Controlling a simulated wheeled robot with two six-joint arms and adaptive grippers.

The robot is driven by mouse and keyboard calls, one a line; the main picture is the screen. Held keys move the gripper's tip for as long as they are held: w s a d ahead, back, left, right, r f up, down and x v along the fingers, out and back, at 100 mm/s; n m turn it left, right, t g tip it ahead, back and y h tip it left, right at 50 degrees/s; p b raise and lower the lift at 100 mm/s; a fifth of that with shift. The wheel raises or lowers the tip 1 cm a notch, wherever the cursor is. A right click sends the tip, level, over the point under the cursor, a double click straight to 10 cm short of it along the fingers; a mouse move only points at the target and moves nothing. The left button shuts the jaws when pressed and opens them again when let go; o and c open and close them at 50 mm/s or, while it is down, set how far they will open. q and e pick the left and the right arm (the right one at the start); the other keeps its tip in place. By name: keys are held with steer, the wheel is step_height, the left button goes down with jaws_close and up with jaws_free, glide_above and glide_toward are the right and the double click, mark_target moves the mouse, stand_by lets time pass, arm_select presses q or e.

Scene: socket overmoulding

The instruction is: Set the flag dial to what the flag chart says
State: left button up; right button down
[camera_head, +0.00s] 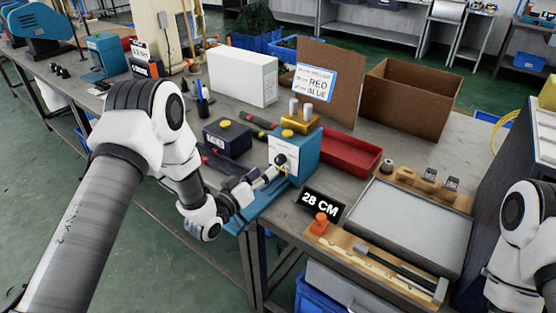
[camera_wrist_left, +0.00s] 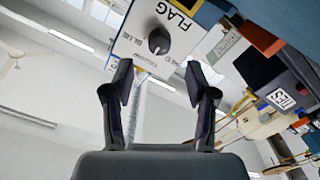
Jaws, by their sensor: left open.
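The flag dial is a dark round knob (camera_head: 281,160) on the white front of a blue box (camera_head: 306,155). In the left wrist view the knob (camera_wrist_left: 159,41) shows below the upside-down word FLAG, with small words on either side; its exact setting is hard to read. My right gripper is out of view.
A dark box with a yellow button (camera_head: 228,138) stands left of the dial box, with tools nearby. A red tray (camera_head: 345,156) lies behind it at right. A 28 CM sign (camera_head: 321,203) and a grey-topped tray (camera_head: 408,225) are nearer right.

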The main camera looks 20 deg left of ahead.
mark_target(277, 161)
arm_select(q)
steer(key=x, duration=0.6)
jaws_close()
